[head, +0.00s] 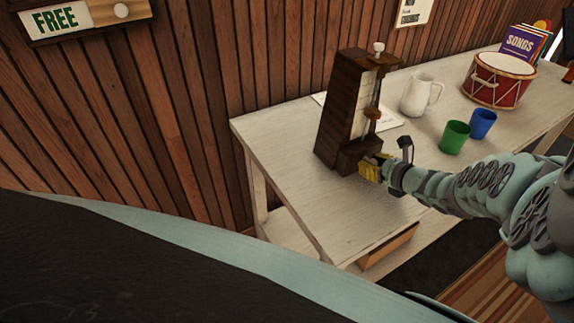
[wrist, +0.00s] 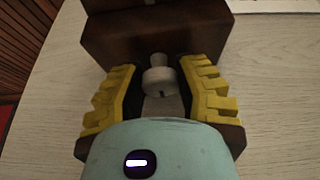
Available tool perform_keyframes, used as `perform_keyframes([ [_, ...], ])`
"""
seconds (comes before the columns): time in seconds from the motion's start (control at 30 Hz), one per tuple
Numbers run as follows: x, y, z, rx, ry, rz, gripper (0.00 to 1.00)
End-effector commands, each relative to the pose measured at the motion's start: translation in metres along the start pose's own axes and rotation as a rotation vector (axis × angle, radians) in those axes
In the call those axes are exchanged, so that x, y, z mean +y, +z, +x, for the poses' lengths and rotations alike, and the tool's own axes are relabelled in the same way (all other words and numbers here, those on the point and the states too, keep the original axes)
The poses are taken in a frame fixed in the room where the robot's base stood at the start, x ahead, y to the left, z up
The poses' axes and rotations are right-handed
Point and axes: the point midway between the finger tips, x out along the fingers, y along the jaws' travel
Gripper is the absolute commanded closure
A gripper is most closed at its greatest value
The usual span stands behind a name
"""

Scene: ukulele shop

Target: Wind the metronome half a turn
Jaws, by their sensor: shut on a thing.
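The dark brown wooden metronome (head: 342,108) stands upright on the left part of the white table, with a pale knob (head: 379,47) at its top. My gripper (head: 375,168), with yellow fingers, is at the low front part of the metronome. In the wrist view, the fingers (wrist: 160,98) are on both sides of a pale round-ended winding key (wrist: 158,80) and are shut on it. The brown body (wrist: 150,32) shows behind the key. The exact contact between fingers and key is hard to see. In the head view, my gripper hides the key.
The white table (head: 290,150) also bears a white jug (head: 419,94), a green cup (head: 454,137), a blue cup (head: 482,124), a red drum (head: 498,80) and songbooks (head: 524,42). Paper (head: 391,118) lies by the metronome. A wood-slat wall (head: 215,100) is close behind.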

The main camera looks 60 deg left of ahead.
Motion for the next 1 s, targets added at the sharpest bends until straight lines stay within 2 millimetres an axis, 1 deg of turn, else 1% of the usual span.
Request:
perform_keyframes([
  [0.03, -0.0005, -0.0027, 0.0001, 0.002, 0.004, 0.012, 1.0],
  [0.33, -0.0001, -0.0012, -0.0007, 0.003, 0.007, 0.022, 1.0],
  [0.37, 0.0, -0.0011, -0.0007, 0.003, 0.007, 0.022, 0.65],
  [0.6, -0.0001, -0.0009, -0.0007, 0.003, 0.007, 0.021, 0.4],
  [0.67, -0.0002, -0.0009, -0.0007, 0.002, 0.007, 0.021, 0.35],
  [1.0, -0.0008, -0.0009, -0.0025, 0.002, 0.006, 0.022, 0.35],
])
